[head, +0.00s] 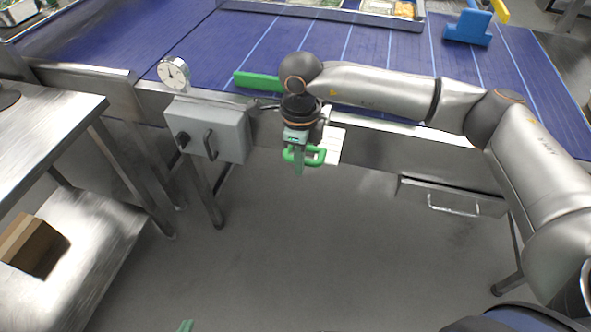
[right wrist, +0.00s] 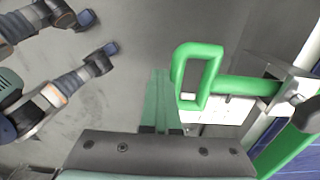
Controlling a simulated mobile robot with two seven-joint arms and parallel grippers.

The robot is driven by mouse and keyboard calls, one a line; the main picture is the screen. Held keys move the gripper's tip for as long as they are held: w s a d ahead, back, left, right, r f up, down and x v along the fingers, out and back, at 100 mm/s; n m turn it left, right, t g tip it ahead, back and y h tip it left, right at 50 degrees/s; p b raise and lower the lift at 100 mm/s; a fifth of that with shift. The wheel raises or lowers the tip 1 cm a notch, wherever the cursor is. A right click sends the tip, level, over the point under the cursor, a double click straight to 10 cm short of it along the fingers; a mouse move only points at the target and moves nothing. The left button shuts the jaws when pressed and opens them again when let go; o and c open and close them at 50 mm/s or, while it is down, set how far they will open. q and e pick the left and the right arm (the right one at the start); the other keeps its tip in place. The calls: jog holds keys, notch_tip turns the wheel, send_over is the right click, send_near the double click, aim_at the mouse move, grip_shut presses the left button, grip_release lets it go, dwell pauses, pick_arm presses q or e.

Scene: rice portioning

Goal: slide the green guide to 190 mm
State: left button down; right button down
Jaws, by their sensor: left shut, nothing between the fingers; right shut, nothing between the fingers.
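The green guide has a long green rail (head: 258,81) lying on the blue belt along its near edge. Its green loop handle (head: 316,157) hangs out in front of the conveyor frame and also shows large in the right wrist view (right wrist: 215,75). My right gripper (head: 298,170) points down beside the handle, its fingers shut and empty. In the right wrist view the shut fingers (right wrist: 160,95) are just left of the loop, not around it; I cannot tell whether they touch. Only the green tip of my left gripper (head: 186,326) shows at the bottom edge, shut.
A white card (head: 336,145) hangs behind the handle; its marks are unreadable. A grey control box (head: 221,130) and a round dial (head: 173,73) are left of the guide. A blue block (head: 468,28) stands on the belt (head: 350,45). A steel table (head: 50,120) stands left; the floor in front is clear.

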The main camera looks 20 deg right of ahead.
jog(key=shift+w+d, duration=0.3)
jog(key=shift+w, duration=0.1)
dwell(0.3)
notch_tip(320, 180, up, 8)
jog(key=s+a+p, duration=0.1)
jog(key=s+p, duration=0.1)
jog(key=p, duration=0.2)
jog(key=shift+s+a, duration=0.3)
jog(key=shift+a, duration=0.1)
dwell(0.4)
